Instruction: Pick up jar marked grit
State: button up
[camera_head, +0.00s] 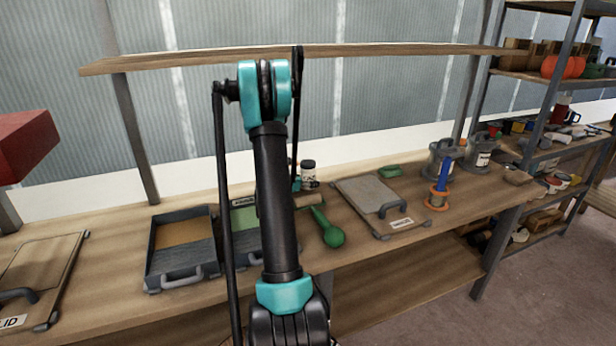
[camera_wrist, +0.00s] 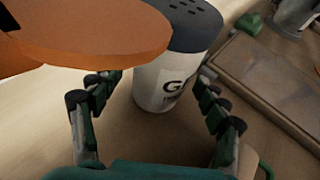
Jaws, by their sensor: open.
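The jar (camera_wrist: 170,85) is white with a dark, perforated lid and stands upright on the bench. Its label shows a large "G"; the rest is turned away or hidden. In the head view the jar (camera_head: 309,174) stands near the back of the bench, just right of my arm. My gripper (camera_wrist: 159,82) is open, with one finger on each side of the jar's body. I cannot tell whether either finger touches it. In the head view my gripper is mostly hidden behind my arm.
A blurred orange object (camera_wrist: 85,40) covers the wrist view's upper left and part of the jar. A grey tray (camera_head: 180,262), a green rounded tool (camera_head: 333,236) and a lidded flat case (camera_head: 375,200) lie nearby. A wooden shelf (camera_head: 390,49) runs above the bench.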

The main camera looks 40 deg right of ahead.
jog(key=shift+d, duration=0.1)
jog(key=shift+c, duration=0.2)
jog(key=c, duration=1.2)
jog(key=shift+r, duration=0.1)
